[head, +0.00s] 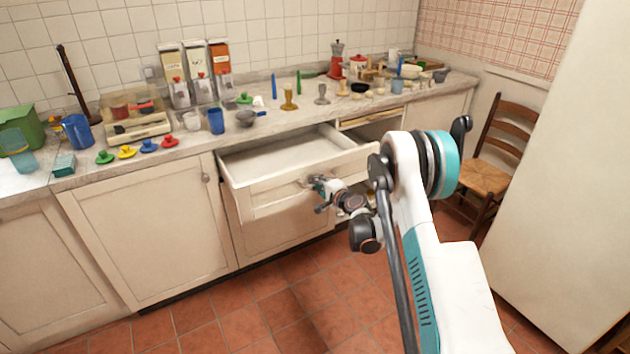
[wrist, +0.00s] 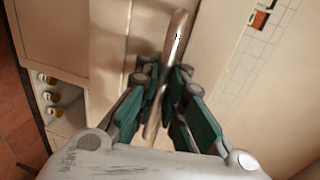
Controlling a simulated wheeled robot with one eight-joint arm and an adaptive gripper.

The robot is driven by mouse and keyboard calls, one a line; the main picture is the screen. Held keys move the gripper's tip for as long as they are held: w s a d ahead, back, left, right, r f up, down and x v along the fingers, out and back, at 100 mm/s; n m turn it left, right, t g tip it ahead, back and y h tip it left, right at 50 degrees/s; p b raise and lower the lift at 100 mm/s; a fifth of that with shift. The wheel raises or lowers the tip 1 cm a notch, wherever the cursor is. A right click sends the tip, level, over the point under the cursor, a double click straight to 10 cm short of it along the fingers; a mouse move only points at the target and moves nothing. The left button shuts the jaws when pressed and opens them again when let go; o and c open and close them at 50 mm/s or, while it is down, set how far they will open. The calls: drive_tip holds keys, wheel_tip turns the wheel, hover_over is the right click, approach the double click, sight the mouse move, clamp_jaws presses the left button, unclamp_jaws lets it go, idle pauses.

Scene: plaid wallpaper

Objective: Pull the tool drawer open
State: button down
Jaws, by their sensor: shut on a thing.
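The cream drawer (head: 270,201) under the worktop stands pulled out from the cabinet, and its pale inside looks empty. My gripper (head: 314,182) is at the right part of its front panel. In the wrist view my gripper (wrist: 165,84) is shut on the drawer's metal bar handle (wrist: 178,38), with the teal-padded fingers on both sides of it. The handle's lower part is partly hidden between the fingers. In the head view the handle is mostly hidden by my gripper.
The worktop (head: 180,151) above holds several lidded pots, cups, dispensers and utensils. Closed cabinet doors (head: 145,235) are to the left. A wooden chair (head: 493,160) and a tall white panel (head: 560,180) stand at the right. The tiled floor (head: 260,310) in front is clear.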

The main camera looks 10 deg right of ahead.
drive_tip(key=shift+s+d, duration=0.1)
drive_tip(key=shift+s, duration=0.25)
drive_tip(key=c, duration=1.7)
unclamp_jaws()
drive_tip(key=v, duration=1.2)
